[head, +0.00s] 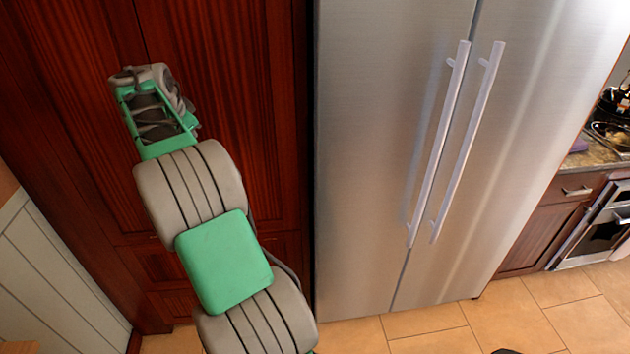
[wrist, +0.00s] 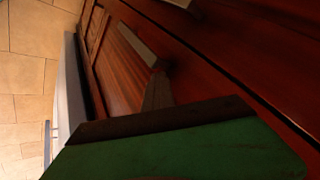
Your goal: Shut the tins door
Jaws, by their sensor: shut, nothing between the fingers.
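The tall dark red wood cabinet has a left door (head: 65,60) and a right door (head: 230,70), with a thin seam between them at the top of the head view. I cannot tell which is the tins door, and neither visibly stands wide open. My gripper (head: 140,74) is in front of the cabinet near the seam, shut and empty. My arm hides the lower seam. In the wrist view the wood front (wrist: 215,50) runs close past my green gripper body.
A steel fridge (head: 385,110) with two long upright handles stands right of the cabinet. A counter (head: 600,155) and an oven (head: 605,235) are at the far right. A pale panelled wall (head: 45,270) is at the left.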

